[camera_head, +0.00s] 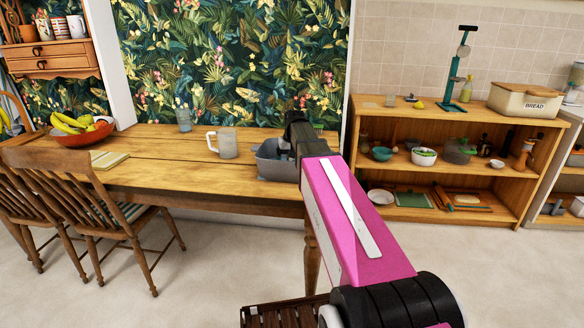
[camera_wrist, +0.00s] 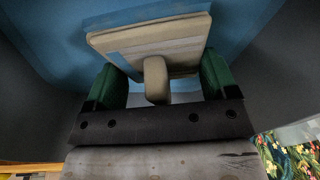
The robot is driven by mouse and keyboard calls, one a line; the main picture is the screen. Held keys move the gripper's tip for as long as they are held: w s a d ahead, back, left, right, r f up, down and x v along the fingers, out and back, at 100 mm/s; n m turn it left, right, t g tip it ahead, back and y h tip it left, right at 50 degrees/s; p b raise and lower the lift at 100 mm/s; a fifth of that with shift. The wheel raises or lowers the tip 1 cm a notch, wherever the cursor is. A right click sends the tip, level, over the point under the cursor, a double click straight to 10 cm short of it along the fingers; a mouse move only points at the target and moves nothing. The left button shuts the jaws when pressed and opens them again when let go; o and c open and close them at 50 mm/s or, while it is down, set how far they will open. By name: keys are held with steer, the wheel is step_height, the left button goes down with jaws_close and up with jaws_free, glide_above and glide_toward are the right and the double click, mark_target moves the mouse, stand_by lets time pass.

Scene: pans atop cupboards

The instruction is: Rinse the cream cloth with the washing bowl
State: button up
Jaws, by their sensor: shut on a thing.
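The washing bowl (camera_head: 268,162) is a grey tub on the wooden table, and its right side is hidden behind my arm. The wrist view looks down into it, with dark grey walls and blue water (camera_wrist: 50,35). The cream cloth (camera_wrist: 150,42) is a pale, flat, slab-like shape with a stubby part below it. My gripper (camera_wrist: 160,78) has green fingers on either side of the cloth and is shut on it. The cloth is over or in the blue water; I cannot tell how deep. In the head view, the fingers and cloth are hidden.
A mug (camera_head: 224,143) stands just left of the bowl, and a glass (camera_head: 184,118) stands farther back. A fruit bowl (camera_head: 84,136) and a book (camera_head: 108,159) are at the table's left. Chairs (camera_head: 100,200) stand in front. A shelf unit (camera_head: 460,175) is at right.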

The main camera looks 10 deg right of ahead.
steer(key=shift+d, duration=0.1)
steer(key=shift+d, duration=1.1)
step_height(320, 180, up, 12)
steer(key=shift+r, duration=0.15)
stand_by(1.0)
stand_by(1.0)
